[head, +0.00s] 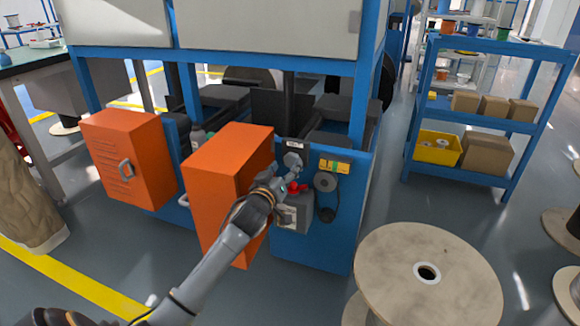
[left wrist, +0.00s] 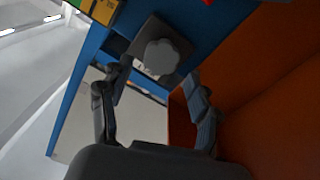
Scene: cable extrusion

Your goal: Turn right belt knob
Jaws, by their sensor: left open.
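The belt knob (head: 292,159) is a grey, lobed knob on the blue machine panel, below a small dark label. It also shows in the left wrist view (left wrist: 162,57), on a dark square plate. My left gripper (head: 294,170) reaches up to it from below. In the left wrist view my left gripper (left wrist: 157,80) is open, with one finger on each side of the space just in front of the knob. Nothing is between the fingers, and I cannot tell whether either touches the knob. My right gripper is in neither view.
An open orange cabinet door (head: 215,180) stands close left of my left arm. A grey box with a red switch (head: 297,188) sits just below the knob. A grey disc (head: 325,181) and yellow label (head: 334,166) are to the right. A large wooden spool (head: 400,265) stands at front right.

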